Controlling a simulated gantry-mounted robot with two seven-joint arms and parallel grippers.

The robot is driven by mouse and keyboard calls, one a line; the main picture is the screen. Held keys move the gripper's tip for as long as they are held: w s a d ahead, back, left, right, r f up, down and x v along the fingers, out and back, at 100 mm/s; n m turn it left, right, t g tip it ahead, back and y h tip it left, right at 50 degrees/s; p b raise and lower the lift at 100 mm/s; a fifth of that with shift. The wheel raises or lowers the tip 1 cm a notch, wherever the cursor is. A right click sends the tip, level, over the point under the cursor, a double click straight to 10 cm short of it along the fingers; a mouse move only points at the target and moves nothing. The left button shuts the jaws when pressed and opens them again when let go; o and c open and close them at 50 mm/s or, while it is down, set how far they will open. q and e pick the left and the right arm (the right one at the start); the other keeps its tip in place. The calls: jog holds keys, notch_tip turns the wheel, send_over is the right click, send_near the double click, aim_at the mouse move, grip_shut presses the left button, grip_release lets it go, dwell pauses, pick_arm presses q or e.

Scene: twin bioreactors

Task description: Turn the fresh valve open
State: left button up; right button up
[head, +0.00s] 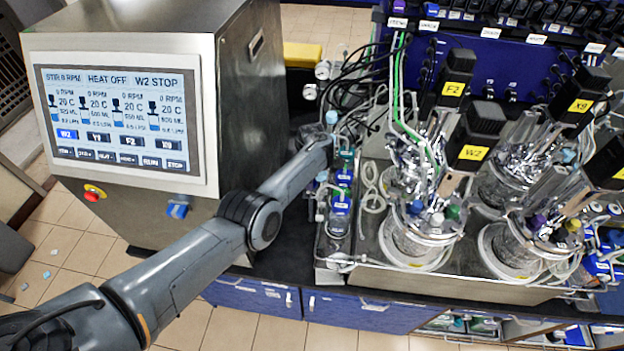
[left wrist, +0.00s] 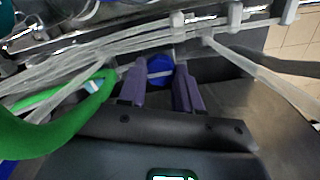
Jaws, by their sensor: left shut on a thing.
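A blue knob (left wrist: 160,64) sits between the two purple-grey fingers of my left gripper (left wrist: 160,82) in the left wrist view, and the fingers are shut on it. I take it for the fresh valve, though no label on it is readable. In the head view my left gripper (head: 326,146) reaches the row of tubing and fittings left of the glass vessels. The knob is hidden there by the gripper and hoses. My right gripper is in neither view.
Glass vessels (head: 418,235) with black motor heads stand close on the right. Clear hoses (left wrist: 75,62) and a green band (left wrist: 40,135) run close beside my fingers.

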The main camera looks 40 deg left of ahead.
pick_arm(q)
jog(key=o, duration=1)
jog(key=shift+o, duration=0.2)
jog(key=shift+r, duration=0.55)
notch_tip(320, 180, up, 10)
jog(key=p, duration=0.2)
jog(key=shift+f+p, duration=0.15)
jog(key=shift+p, duration=0.25)
